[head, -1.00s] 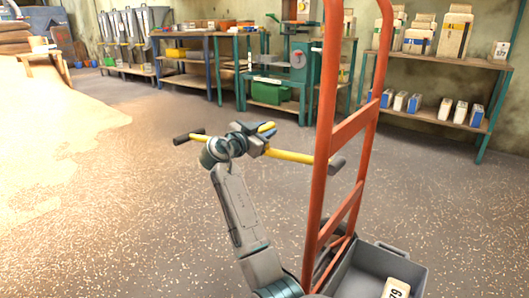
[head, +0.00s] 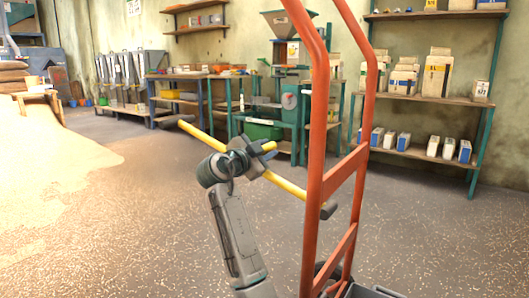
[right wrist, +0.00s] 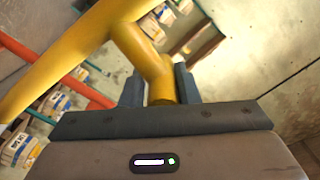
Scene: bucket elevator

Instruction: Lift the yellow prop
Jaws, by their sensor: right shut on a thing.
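The yellow prop (head: 287,186) is a long yellow bar with dark ends, slanting down from upper left to lower right in the head view. My right gripper (head: 260,160) is shut on it near its middle and holds it up off the floor. In the right wrist view, the yellow bar (right wrist: 65,65) crosses the upper left. A short yellow stem from it runs down between the fingers of my right gripper (right wrist: 160,88). The prop's lower right end lies close to the hand truck in the picture; I cannot tell whether they touch. My left gripper is not in view.
A red-orange hand truck (head: 314,130) stands right of my right arm, with a grey bin partly showing at its base. Workbenches (head: 180,102) and shelves (head: 425,155) with cartons line the back wall. A grain pile (head: 50,165) lies at left. The floor between is clear.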

